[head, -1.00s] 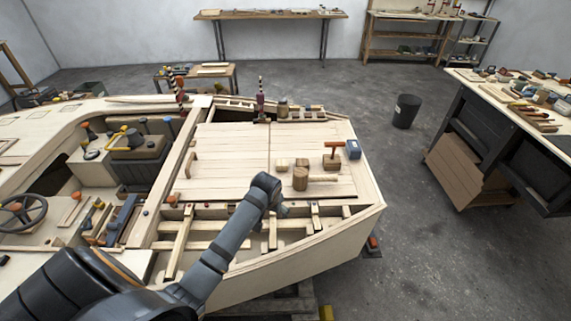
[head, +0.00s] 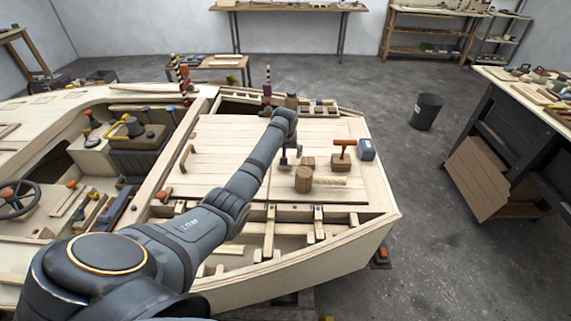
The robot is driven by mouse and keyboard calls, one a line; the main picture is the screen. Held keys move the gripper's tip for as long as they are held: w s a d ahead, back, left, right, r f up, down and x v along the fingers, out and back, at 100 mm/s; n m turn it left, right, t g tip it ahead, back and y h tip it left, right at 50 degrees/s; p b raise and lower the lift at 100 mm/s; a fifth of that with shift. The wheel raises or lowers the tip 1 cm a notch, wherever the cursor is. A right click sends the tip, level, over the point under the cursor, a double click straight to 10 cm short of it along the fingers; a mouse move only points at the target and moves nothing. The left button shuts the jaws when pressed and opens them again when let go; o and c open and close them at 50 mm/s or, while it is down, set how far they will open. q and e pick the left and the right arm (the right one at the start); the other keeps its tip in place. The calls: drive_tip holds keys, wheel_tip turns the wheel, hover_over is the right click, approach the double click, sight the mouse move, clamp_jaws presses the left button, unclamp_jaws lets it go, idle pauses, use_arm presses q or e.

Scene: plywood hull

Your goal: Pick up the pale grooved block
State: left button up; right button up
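The arm from the left reaches over the plywood deck (head: 225,140). My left gripper (head: 290,158) is low over the deck's middle, its dark fingers small and partly hidden by the wrist. Whether they are open or shut cannot be told. A small block stood at this spot in the earlier head view; now the gripper and wrist cover it, and I cannot make out a groove or a grip on it. A small brownish block (head: 308,163) stands just right of the gripper. My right gripper is not in view.
A wooden mallet (head: 303,180) lies just in front of the brownish block. An orange-handled tool (head: 342,156) and a blue box (head: 367,149) stand to the right. Open framed bays lie along the near edge.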

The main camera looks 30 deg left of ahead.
use_arm(q)
drive_tip(key=shift+f, duration=0.2)
drive_tip(key=x, duration=0.4)
drive_tip(key=shift+s, duration=0.15)
drive_tip(key=shift+a+f, duration=0.1)
drive_tip(key=shift+f, duration=0.35)
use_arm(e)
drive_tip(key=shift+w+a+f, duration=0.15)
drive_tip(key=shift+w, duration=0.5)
use_arm(q)
drive_tip(key=shift+r, duration=0.1)
drive_tip(key=shift+c, duration=1.2)
drive_tip(key=c, duration=1)
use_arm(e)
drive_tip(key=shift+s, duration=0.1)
